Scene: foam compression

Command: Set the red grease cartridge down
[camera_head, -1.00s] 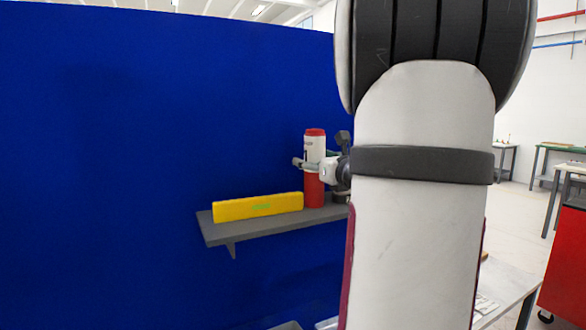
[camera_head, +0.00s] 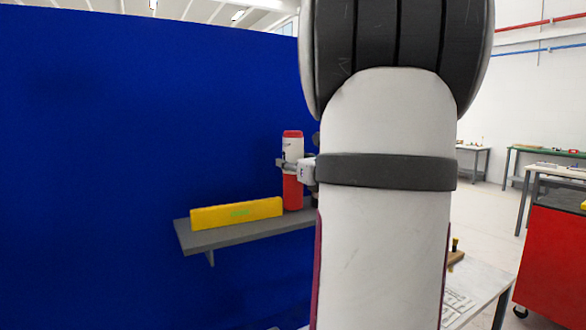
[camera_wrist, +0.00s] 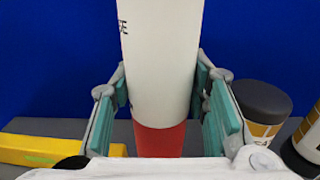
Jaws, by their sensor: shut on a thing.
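The red grease cartridge (camera_head: 293,192) is upright at the shelf (camera_head: 220,237), just right of the yellow bar's end. It has a red cap, a white upper body and a red lower part. Its base appears at the shelf's surface, but I cannot tell whether it touches. My gripper (camera_head: 288,163) comes from the right and is shut around the cartridge's middle. In the wrist view, the green pads of my gripper (camera_wrist: 163,98) flank the cartridge (camera_wrist: 160,55) on both sides. Its cap and base are out of that view.
A yellow bar (camera_head: 237,214) lies on the shelf to the left; it also shows in the wrist view (camera_wrist: 45,150). A dark-capped container (camera_wrist: 262,105) and another (camera_wrist: 308,140) stand close on the right. A blue wall (camera_head: 100,140) is on the left.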

